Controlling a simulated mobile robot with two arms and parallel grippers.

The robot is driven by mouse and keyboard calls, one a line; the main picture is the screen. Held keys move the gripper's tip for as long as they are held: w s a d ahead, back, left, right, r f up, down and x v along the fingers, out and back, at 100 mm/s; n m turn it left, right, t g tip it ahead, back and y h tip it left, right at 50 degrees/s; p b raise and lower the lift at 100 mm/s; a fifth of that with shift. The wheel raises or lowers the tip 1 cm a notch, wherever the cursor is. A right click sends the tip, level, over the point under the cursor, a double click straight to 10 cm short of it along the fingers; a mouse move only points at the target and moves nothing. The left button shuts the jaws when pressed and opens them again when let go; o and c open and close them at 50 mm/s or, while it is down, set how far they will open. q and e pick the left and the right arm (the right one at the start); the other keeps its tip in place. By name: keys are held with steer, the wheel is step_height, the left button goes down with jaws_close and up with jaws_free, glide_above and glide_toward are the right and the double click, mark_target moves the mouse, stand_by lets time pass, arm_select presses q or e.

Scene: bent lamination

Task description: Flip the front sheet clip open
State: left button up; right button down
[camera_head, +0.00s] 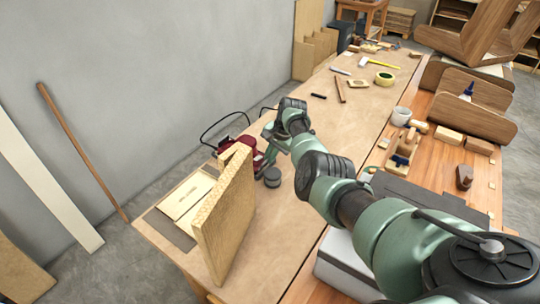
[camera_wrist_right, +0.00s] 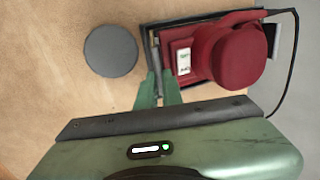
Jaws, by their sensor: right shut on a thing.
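A red sander (camera_wrist_right: 225,55) lies on the bench with its black base plate and cable; it also shows in the head view (camera_head: 228,150), partly behind a tan board. The front sheet clip (camera_wrist_right: 155,50) is a thin dark metal bar across the sander's left end in the right wrist view. My right gripper (camera_wrist_right: 158,80) has its two green fingers on either side of the clip's lower end and is shut on it. In the head view the fingers are small and hard to make out beside the sander. My left gripper is not in view.
A dark round puck (camera_wrist_right: 111,51) lies on the bench just left of the clip. A thick tan board (camera_head: 225,215) stands upright in front of the sander. A labelled sheet pack (camera_head: 187,197) lies left of it. The middle of the workbench (camera_head: 310,145) is largely clear.

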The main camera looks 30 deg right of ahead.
steer(key=shift+s+d+f+t+y+p, duration=0.15)
steer(key=shift+s+t+y+p, duration=0.15)
steer(key=shift+p, duration=0.45)
steer(key=shift+s+a+f+t+y+p, duration=0.15)
steer(key=shift+t+p, duration=0.25)
steer(key=shift+p, duration=0.35)
steer(key=shift+s+d+f+t+y+p, duration=0.15)
steer(key=shift+s+f+t+y+p, duration=0.1)
steer(key=shift+t+p, duration=0.45)
stand_by(0.4)
steer(key=shift+s+d+f+t+y, duration=0.1)
steer(key=shift+s+f+t+y, duration=0.15)
steer(key=shift+t, duration=0.55)
stand_by(0.8)
steer(key=shift+s+f+t+y+b, duration=0.15)
steer(key=shift+f+t+y+b, duration=0.25)
steer(key=shift+t+b, duration=0.7)
stand_by(2.7)
